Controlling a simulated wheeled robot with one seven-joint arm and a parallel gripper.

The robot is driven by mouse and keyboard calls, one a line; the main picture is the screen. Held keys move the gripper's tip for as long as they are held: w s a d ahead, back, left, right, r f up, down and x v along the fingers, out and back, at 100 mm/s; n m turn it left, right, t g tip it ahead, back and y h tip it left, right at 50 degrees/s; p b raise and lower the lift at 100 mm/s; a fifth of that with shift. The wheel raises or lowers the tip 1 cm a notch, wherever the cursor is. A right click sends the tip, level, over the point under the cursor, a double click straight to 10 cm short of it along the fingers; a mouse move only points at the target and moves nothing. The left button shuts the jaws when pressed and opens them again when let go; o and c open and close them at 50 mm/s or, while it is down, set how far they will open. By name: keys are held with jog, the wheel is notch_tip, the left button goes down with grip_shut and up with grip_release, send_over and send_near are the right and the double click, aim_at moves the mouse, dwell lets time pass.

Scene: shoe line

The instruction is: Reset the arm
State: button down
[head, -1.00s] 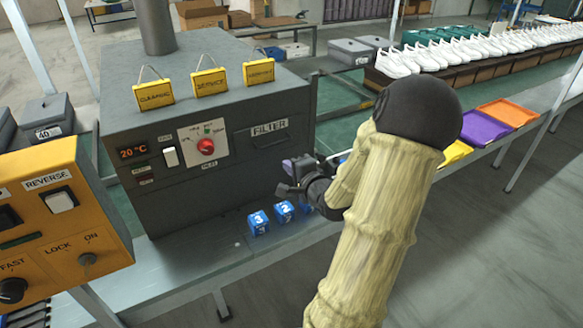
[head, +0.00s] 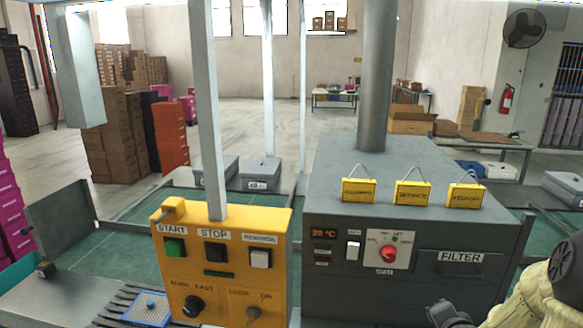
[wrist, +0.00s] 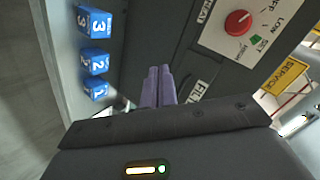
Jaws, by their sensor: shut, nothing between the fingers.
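My gripper (wrist: 158,76) shows in the wrist view with its two purple fingers side by side, shut and empty. They are in front of the grey oven-like machine (wrist: 150,30), near its FILTER drawer (wrist: 198,92). In the head view my arm in its tan sleeve is at the lower right corner. The dark gripper body (head: 450,316) is cut off by the bottom edge there, and the fingers do not show. The machine (head: 335,170) stands left of it, with a red knob (head: 388,254) and a 20 °C display (head: 324,233).
Blue numbered cubes (wrist: 95,22) lie left of the fingers in the wrist view. A yellow control box (head: 222,260) stands left of the machine. Yellow tags (head: 412,194) stand on the machine's top. A blue mat-like item (head: 148,308) lies at the lower left.

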jog(key=s+a+r+n+g+y+p, duration=0.1)
jog(key=s+a+n+g, duration=0.3)
jog(key=a, duration=0.7)
jog(key=s+a+r+n+g+y+p, duration=0.1)
jog(key=s+a+n+g, duration=0.3)
jog(key=s+a+n, duration=0.4)
jog(key=a+r+n+p, duration=0.1)
jog(key=a+n, duration=0.1)
jog(key=a, duration=0.1)
jog(key=shift+a+r+p, duration=0.2)
jog(key=shift+a+p, duration=0.05)
jog(key=shift+p, duration=0.15)
jog(key=shift+s, duration=0.1)
